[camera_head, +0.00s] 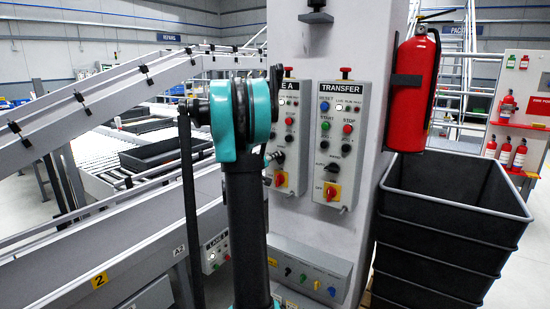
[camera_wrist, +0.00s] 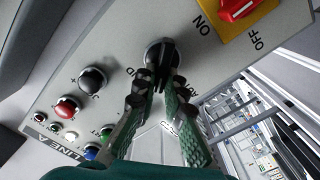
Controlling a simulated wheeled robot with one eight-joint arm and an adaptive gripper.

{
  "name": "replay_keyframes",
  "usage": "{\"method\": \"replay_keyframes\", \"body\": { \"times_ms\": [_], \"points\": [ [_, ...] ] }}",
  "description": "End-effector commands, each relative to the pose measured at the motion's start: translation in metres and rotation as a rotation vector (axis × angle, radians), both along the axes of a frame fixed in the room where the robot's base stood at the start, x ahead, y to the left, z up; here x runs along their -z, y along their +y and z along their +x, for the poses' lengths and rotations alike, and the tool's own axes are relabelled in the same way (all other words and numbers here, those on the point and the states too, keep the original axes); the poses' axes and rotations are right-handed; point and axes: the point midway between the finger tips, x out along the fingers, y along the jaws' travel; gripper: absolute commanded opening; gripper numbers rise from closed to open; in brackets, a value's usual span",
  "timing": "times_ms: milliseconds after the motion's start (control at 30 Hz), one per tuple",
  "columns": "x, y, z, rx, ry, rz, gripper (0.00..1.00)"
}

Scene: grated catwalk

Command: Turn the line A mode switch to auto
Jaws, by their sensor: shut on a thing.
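The line A panel (camera_wrist: 110,62) fills much of the wrist view, tilted, with its LINE A label at the lower left. Its mode switch (camera_wrist: 160,54) is a round black knob with a raised grip bar. My gripper (camera_wrist: 163,72) has its two green-and-black fingers closed on the bar of this knob. The lettering beside the knob is partly covered by the fingers, so I cannot tell which mode it points at. In the head view my arm hides the left part of the line A panel (camera_head: 293,100).
A red rotary switch on a yellow plate (camera_wrist: 248,12) is close to the knob. Black, red, blue and green buttons sit on the other side. The TRANSFER panel (camera_head: 339,170) is mounted right of line A.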

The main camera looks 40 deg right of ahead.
Motion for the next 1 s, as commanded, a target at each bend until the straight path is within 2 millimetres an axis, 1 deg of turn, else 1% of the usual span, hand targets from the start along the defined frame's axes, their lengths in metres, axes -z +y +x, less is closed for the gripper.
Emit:
{"method": "replay_keyframes", "body": {
  "times_ms": [600,800,1000],
  "points": [
    [0.007,0.003,0.005,-0.001,0.536,-0.222,0.00],
    [0.009,0.003,0.006,-0.001,0.682,-0.282,0.00],
    [0.011,0.003,0.006,-0.001,0.789,-0.327,0.00]
  ]
}}
